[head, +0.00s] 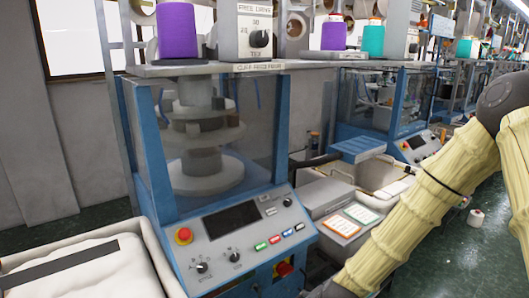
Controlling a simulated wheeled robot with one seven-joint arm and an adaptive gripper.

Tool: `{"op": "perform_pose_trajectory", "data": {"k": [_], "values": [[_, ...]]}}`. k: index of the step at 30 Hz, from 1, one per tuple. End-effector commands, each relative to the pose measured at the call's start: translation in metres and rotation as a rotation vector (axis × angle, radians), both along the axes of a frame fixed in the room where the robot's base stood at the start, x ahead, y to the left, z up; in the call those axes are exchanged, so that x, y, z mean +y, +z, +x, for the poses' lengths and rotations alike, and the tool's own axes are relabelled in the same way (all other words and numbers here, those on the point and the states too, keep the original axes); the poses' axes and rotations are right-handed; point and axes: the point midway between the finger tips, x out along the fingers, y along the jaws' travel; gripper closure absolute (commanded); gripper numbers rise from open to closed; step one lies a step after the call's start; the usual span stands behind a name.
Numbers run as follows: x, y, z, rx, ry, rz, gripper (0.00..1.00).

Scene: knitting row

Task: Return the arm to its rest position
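My arm (430,200), in a pale yellow ribbed sleeve with dark joints, shows on the right side of the head view. It bends at a dark joint near the right edge and runs down to the bottom edge, right of centre. My gripper is not in view; the arm's lower end is cut off by the frame. Whether it holds anything cannot be seen.
A blue-framed knitting machine (165,200) with a sloped control panel (240,240) stands left of my arm. A white padded bin (145,275) is at the lower left. More machines line the right back.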

Motion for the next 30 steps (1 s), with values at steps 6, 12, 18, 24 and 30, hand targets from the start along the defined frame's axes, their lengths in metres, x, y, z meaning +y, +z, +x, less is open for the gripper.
{"op": "perform_pose_trajectory", "data": {"k": [6,12,18,24,30], "values": [[-0.027,-0.092,-0.089,0.11,0.176,-0.155,0.4],[-0.055,-0.153,-0.178,0.208,0.362,-0.267,0.4],[-0.081,-0.19,-0.265,0.299,0.554,-0.342,0.4],[-0.097,-0.205,-0.321,0.355,0.684,-0.373,0.4],[-0.102,-0.208,-0.336,0.368,0.724,-0.38,0.4]]}}
